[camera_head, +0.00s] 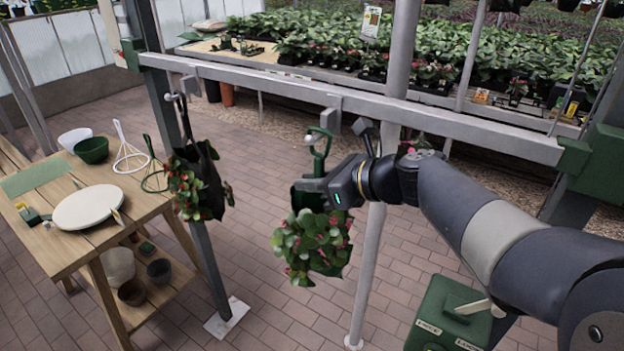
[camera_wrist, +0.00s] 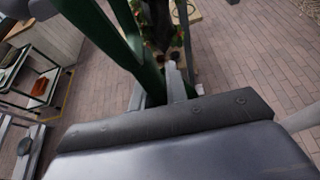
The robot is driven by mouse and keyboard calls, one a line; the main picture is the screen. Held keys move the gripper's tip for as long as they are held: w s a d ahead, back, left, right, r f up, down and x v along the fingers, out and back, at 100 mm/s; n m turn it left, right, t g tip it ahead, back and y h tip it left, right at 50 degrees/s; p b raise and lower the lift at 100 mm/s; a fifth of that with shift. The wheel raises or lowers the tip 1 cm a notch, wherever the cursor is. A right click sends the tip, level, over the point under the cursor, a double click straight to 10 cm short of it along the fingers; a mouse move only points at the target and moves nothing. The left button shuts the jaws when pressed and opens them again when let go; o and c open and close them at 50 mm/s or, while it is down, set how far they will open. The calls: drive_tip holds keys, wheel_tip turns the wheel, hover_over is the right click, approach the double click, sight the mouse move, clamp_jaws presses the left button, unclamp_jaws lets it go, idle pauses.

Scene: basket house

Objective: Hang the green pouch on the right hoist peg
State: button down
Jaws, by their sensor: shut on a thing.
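The green pouch (camera_head: 309,199), filled with a leafy red-flowered plant, hangs upright below the grey hoist bar (camera_head: 440,122). My gripper (camera_head: 312,186) is shut on the pouch near its upper part, coming from the right. The pouch's green strap loop (camera_head: 320,144) rises above the gripper beside the pale tip of the right hoist peg (camera_head: 308,140). I cannot tell whether the loop is around the peg or only in front of it. In the wrist view, the green straps (camera_wrist: 94,27) rise close beyond the gripper fingers (camera_wrist: 176,82).
A dark pouch (camera_head: 207,180) with a plant hangs from the left peg (camera_head: 172,97). A wooden table (camera_head: 75,240) with bowls and a round board stands at left. A grey post (camera_head: 368,265) stands close behind my gripper. A green box (camera_head: 445,310) is at lower right.

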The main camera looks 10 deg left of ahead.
drive_tip(key=shift+r, duration=0.15)
drive_tip(key=c, duration=1.3)
unclamp_jaws()
drive_tip(key=shift+f, duration=0.25)
drive_tip(key=b+v, duration=0.1)
drive_tip(key=v, duration=1)
drive_tip(key=shift+r+b, duration=0.1)
drive_tip(key=shift+b, duration=0.2)
drive_tip(key=shift+a, duration=0.15)
drive_tip(key=p+x, duration=0.1)
drive_tip(key=x, duration=0.9)
drive_tip(key=shift+w+a+p, duration=0.15)
drive_tip(key=shift+a+p, duration=0.2)
drive_tip(key=shift+r, duration=0.2)
drive_tip(key=shift+r+p, duration=0.25)
drive_tip(key=shift+p, duration=0.1)
